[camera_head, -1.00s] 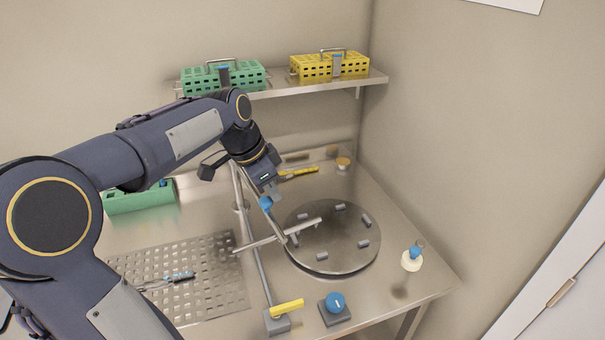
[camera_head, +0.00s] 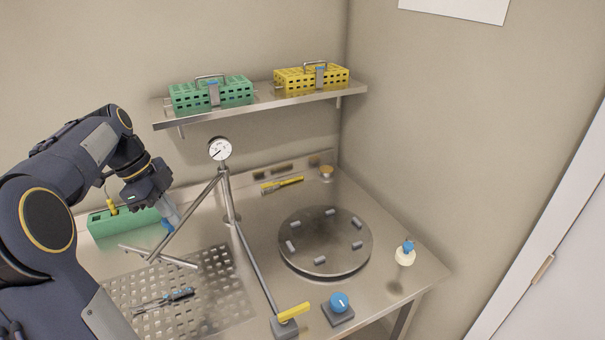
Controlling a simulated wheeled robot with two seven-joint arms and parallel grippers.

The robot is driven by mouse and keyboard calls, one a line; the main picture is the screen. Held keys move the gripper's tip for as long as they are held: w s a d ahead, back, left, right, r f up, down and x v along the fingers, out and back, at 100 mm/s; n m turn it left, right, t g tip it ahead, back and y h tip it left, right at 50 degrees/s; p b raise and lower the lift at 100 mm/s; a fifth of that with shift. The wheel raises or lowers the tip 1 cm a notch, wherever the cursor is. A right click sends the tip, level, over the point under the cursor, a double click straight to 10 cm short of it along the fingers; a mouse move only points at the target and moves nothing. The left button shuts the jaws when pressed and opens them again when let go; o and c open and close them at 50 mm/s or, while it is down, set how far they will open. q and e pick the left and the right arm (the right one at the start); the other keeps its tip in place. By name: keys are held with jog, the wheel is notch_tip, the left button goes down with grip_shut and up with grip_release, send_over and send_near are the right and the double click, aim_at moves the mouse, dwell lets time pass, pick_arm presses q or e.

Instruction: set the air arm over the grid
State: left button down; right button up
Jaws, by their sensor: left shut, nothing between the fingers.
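The air arm (camera_head: 187,219) is a thin metal arm that reaches left from an upright post (camera_head: 229,200) with a round gauge (camera_head: 220,148) on top. Its crossbar (camera_head: 157,256) hangs above the far left part of the perforated grid (camera_head: 225,297) in the worktop. A blue part (camera_head: 168,226) shows near the arm's outer end. My left gripper (camera_head: 170,214) is shut and empty, right at this blue part; I cannot tell whether they touch. My right gripper is not in view.
A round plate (camera_head: 325,261) with several grey pegs is right of the post. Blue-handled pliers (camera_head: 178,296) lie on the grid. A yellow lever (camera_head: 294,312) and a blue knob (camera_head: 339,302) stand at the front. A green block (camera_head: 100,226) is at the back left.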

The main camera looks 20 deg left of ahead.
pick_arm(q)
jog(key=shift+s+a, duration=0.15)
jog(key=shift+a, duration=0.95)
jog(key=shift+a+r, duration=0.1)
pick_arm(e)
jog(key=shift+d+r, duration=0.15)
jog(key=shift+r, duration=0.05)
pick_arm(q)
jog(key=shift+s+a, duration=0.1)
jog(key=shift+a, duration=0.05)
